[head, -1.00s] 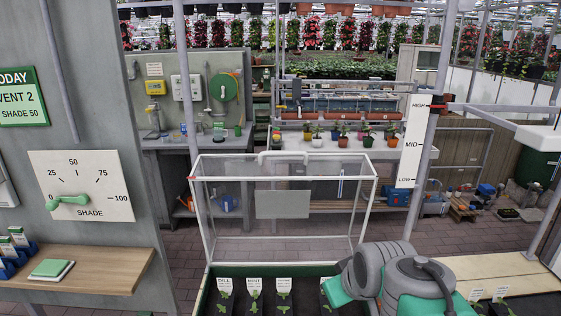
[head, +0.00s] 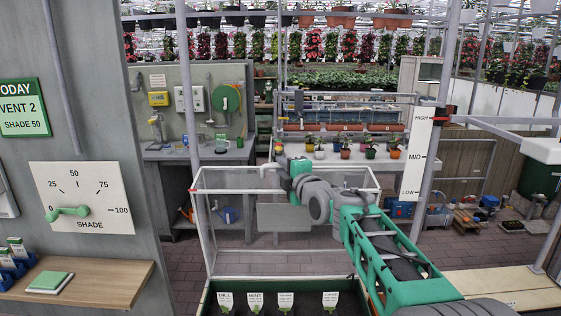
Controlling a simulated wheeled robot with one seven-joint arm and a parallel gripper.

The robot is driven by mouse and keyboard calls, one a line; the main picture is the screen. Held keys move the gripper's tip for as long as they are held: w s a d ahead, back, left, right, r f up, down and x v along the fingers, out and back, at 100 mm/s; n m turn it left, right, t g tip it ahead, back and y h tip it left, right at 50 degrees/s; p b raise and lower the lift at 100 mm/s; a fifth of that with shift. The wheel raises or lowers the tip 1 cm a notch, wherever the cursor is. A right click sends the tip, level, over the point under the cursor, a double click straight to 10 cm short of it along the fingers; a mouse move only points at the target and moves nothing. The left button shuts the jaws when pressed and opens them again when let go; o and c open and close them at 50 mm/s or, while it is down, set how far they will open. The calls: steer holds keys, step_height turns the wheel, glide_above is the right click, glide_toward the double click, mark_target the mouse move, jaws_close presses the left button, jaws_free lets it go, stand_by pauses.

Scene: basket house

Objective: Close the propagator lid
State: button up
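The propagator lid (head: 205,225) is a clear box with a white frame, standing raised and open behind the green propagator tray (head: 203,297). A grey panel (head: 270,217) shows on it, partly behind my arm. My gripper (head: 270,166) is at the lid's top edge, left of its middle, where the white handle was seen earlier. The handle is now mostly hidden by my gripper and wrist. The fingers are small and unclear, so I cannot tell whether they are open, shut or touching the handle.
Several white plant labels (head: 256,299) stand in the tray. A grey wall with a shade dial (head: 82,198) and a wooden shelf (head: 80,280) are on the left. A post with a height scale (head: 416,155) stands right of the lid. A bench with potted plants (head: 345,150) is behind.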

steer(key=shift+w+a+r, duration=0.1)
steer(key=shift+w+a, duration=0.1)
steer(key=shift+a, duration=0.05)
steer(key=shift+c, duration=0.2)
jaws_close()
stand_by(1.1)
